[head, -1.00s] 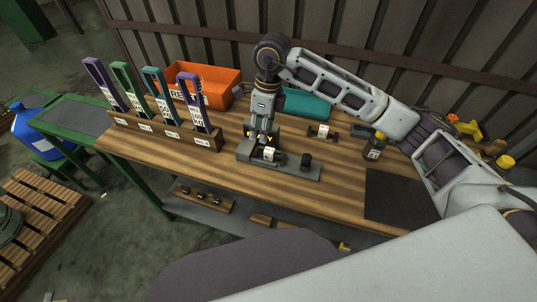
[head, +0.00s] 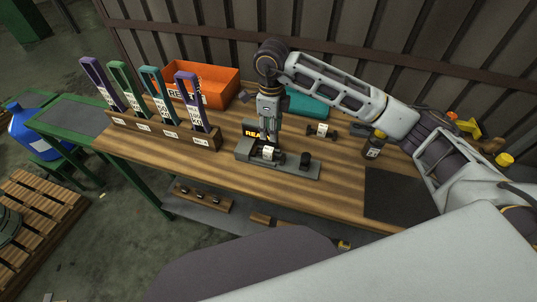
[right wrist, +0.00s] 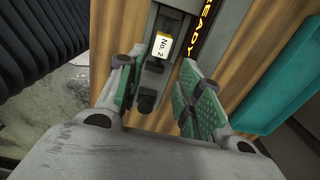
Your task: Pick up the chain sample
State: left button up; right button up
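A small white-labelled piece, marked "No. 2" in the right wrist view (right wrist: 163,46), sits in a grey fixture (head: 302,172) on the wooden bench. It also shows in the head view (head: 268,153); I cannot tell for sure that it is the chain sample. My right gripper (head: 267,135) points down just above and behind this piece. In the right wrist view its two green-padded fingers (right wrist: 160,95) are apart with nothing held between them. A dark block of the fixture (right wrist: 147,103) shows beyond the gap. My left gripper is out of view.
A "READY" display (head: 252,130) stands behind the fixture. A rack with several coloured upright handles (head: 165,130) and an orange bin (head: 210,85) are left. A teal bin (head: 308,104), another small labelled piece (head: 321,130) and a dark mat (head: 395,195) are right.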

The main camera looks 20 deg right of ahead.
send_over(268, 149)
jog(key=f, duration=0.4)
jog(key=shift+s+d+f, duration=0.25)
jog(key=shift+d, duration=0.15)
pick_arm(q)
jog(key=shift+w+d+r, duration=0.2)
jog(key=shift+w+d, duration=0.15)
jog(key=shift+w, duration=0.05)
pick_arm(e)
jog(key=shift+f, duration=0.55)
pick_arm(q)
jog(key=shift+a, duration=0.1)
pick_arm(e)
jog(key=shift+a+f+p, duration=0.15)
jog(key=shift+f+p, duration=0.2)
jog(key=shift+f, duration=0.25)
jog(key=f, duration=0.2)
jog(key=shift+w+a+f+p, duration=0.15)
jog(key=shift+w+f+p, duration=0.1)
jog(key=shift+f+p, duration=0.1)
jog(key=shift+f, duration=0.65)
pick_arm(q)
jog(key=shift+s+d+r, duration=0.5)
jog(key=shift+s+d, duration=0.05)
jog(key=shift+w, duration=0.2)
pick_arm(e)
jog(key=shift+c, duration=0.2)
